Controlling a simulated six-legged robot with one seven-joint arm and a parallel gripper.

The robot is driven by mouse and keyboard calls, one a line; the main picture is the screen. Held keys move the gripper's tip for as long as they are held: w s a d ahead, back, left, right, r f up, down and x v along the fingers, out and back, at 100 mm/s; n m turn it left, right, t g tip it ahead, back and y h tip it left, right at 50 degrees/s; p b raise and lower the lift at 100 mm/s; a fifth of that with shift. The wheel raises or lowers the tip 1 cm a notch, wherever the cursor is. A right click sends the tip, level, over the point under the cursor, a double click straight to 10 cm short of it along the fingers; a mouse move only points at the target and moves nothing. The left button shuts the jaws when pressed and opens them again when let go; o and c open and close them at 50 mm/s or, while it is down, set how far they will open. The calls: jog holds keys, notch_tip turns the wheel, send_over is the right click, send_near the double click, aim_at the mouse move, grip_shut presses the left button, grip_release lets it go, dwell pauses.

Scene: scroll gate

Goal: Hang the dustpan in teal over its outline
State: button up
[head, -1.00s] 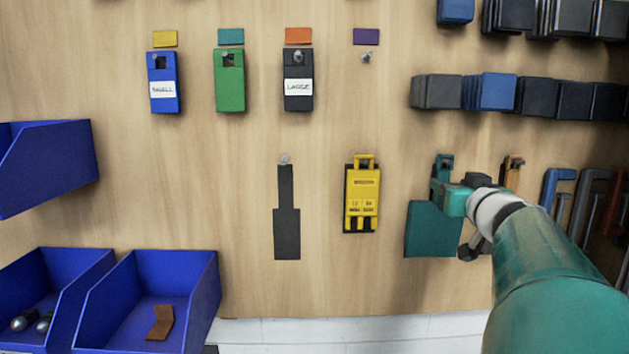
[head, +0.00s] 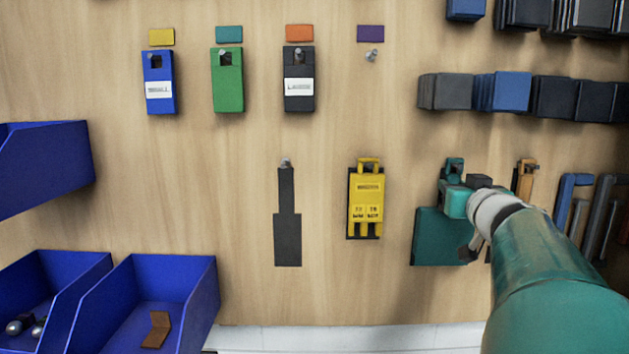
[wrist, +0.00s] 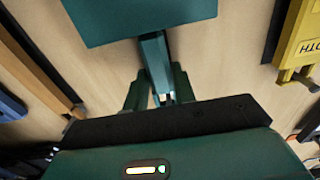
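The teal dustpan (head: 432,238) is at the right of the head view, with its wide pan low and its handle upward. My gripper (head: 456,198) is at its handle. In the wrist view the pan (wrist: 140,18) is at the top, and the handle runs down between the fingers of my gripper (wrist: 160,88), which look closed on it. No outline shows around the dustpan; I cannot tell whether it touches the board or a peg. A dark outline (head: 287,235) with a bare peg at its top is left of the yellow tool (head: 367,200).
Blue, green and black holders hang on pegs above, under coloured labels; the peg below the purple label (head: 370,33) is bare. Blue bins (head: 185,290) stand at lower left. An orange tool (head: 524,182) and clamps (head: 573,200) are close right of my gripper.

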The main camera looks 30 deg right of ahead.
jog(key=shift+a, duration=0.1)
grip_shut()
jog(key=o, duration=0.6)
grip_release()
jog(key=shift+s, duration=0.1)
